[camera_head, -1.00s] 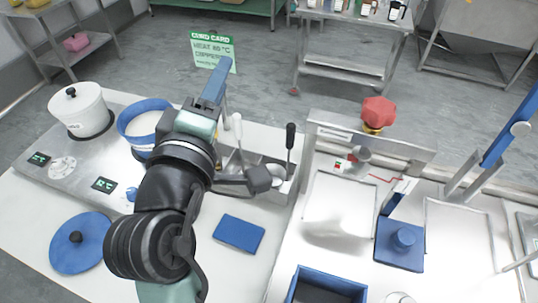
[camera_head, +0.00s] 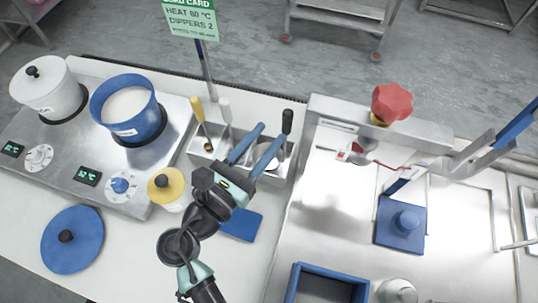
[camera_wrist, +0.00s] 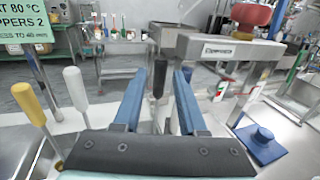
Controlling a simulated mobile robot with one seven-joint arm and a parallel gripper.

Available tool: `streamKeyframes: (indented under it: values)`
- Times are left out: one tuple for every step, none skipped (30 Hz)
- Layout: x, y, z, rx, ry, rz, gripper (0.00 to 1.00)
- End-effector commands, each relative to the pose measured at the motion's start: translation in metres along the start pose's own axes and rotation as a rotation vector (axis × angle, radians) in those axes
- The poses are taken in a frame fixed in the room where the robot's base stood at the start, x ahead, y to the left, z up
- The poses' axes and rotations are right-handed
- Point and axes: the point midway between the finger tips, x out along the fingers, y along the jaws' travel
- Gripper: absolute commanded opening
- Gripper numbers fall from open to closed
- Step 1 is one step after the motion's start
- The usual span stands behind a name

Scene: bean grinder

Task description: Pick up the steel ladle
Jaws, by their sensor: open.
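Several long-handled dippers stand in a steel holder (camera_head: 203,149): one has a yellow handle (camera_head: 197,109), one a white handle (camera_head: 224,110), one a black handle (camera_head: 287,121). I take the black-handled one to be the steel ladle; its steel bowl is partly hidden behind my fingers. My gripper (camera_head: 273,131) is open and empty, with its blue fingers over the holder's right part. In the wrist view the black handle (camera_wrist: 160,82) stands upright beyond and between my open fingertips (camera_wrist: 159,72). I cannot tell whether they touch it.
A blue pot (camera_head: 128,115) and a white lidded pot (camera_head: 48,90) stand on the hotplate at left. A yellow-lidded jar (camera_head: 167,187) is left of my arm. A steel frame with a red knob (camera_head: 392,103) stands to the right. A sign (camera_head: 191,20) rises behind the holder.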

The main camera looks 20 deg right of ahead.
Motion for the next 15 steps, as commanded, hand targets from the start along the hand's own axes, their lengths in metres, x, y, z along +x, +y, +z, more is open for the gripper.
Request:
streamKeyframes:
  values:
    - [0.004,0.000,0.000,0.001,0.000,0.000,0.41]
    - [0.006,0.000,0.000,0.001,0.001,0.001,0.41]
    - [0.008,0.000,0.000,0.001,0.001,0.001,0.41]
    - [0.010,0.000,0.000,0.001,0.001,0.000,0.41]
    - [0.012,-0.001,-0.001,0.001,0.001,-0.001,0.41]
    - [0.017,-0.001,-0.002,0.000,0.000,-0.002,0.41]
    - [0.021,-0.002,-0.003,0.000,0.000,-0.002,0.41]
    - [0.025,-0.003,-0.005,0.000,0.001,-0.003,0.41]
    - [0.031,-0.003,-0.006,0.000,0.001,-0.002,0.41]
    - [0.036,-0.004,-0.008,0.000,0.001,-0.003,0.41]
    - [0.041,-0.004,-0.009,0.001,0.001,-0.002,0.41]
    - [0.046,-0.004,-0.008,0.003,0.000,-0.002,0.41]
    - [0.050,-0.003,-0.009,0.002,0.000,-0.001,0.41]
    - [0.053,-0.003,-0.009,0.003,0.000,0.000,0.41]
    - [0.056,-0.003,-0.009,0.003,0.000,-0.001,0.41]
